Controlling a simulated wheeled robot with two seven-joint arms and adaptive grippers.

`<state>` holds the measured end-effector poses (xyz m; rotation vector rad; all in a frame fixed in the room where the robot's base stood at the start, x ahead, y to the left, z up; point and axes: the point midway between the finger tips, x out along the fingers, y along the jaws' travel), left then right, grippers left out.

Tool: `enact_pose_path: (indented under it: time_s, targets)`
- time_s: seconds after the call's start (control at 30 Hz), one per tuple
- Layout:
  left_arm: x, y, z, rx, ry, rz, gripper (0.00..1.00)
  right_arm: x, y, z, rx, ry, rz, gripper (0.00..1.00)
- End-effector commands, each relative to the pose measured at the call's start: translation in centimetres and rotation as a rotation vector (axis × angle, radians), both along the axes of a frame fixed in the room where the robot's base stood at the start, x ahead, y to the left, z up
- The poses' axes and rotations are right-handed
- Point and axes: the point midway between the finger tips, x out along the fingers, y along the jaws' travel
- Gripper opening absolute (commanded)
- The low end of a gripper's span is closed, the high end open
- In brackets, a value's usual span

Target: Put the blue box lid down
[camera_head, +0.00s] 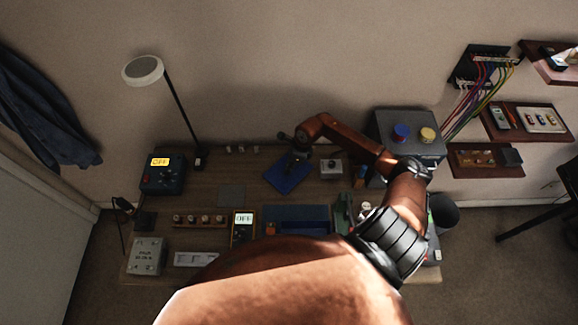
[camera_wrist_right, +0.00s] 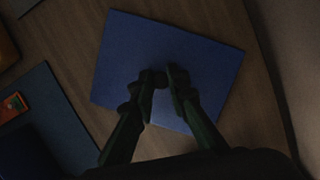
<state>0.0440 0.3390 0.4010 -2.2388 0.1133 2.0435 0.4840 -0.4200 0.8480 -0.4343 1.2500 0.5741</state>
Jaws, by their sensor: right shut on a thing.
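The blue box lid (camera_head: 284,184) is a flat blue panel near the back middle of the workbench, turned at an angle. In the right wrist view the lid (camera_wrist_right: 200,55) fills the middle. My right gripper (camera_head: 297,160) is over the lid's far part, pointing down. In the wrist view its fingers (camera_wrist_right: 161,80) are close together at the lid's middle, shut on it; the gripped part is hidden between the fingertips. I cannot tell whether the lid touches the bench. An open blue box (camera_head: 300,216) with an orange item lies nearer me. My left gripper is not in view.
A lamp (camera_head: 174,100) and a dark device reading OFF (camera_head: 163,175) stand at left. A yellow multimeter (camera_head: 243,228) is left of the box. A small grey box with a dial (camera_head: 332,168) is right of the lid. A large grey box with knobs (camera_head: 408,137) is further right.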

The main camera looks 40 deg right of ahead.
Motion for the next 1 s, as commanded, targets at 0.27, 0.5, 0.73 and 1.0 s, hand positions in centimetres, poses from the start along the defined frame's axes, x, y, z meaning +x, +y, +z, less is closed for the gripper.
enact_pose_path:
  time_s: [0.27, 0.5, 0.73, 1.0]
  targets:
    - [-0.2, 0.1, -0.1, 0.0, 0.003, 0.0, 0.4, 0.0, 0.0, -0.2, -0.001, -0.001, 0.0, 0.0]
    - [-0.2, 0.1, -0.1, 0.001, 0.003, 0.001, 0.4, 0.0, 0.0, -0.3, -0.001, -0.001, 0.0, 0.28]
    - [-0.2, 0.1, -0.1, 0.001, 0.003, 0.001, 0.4, 0.0, 0.0, -0.2, -0.001, -0.001, 0.0, 0.32]
    - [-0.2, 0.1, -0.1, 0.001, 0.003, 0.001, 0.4, -0.2, -0.4, 1.1, -0.005, -0.003, 0.001, 0.32]
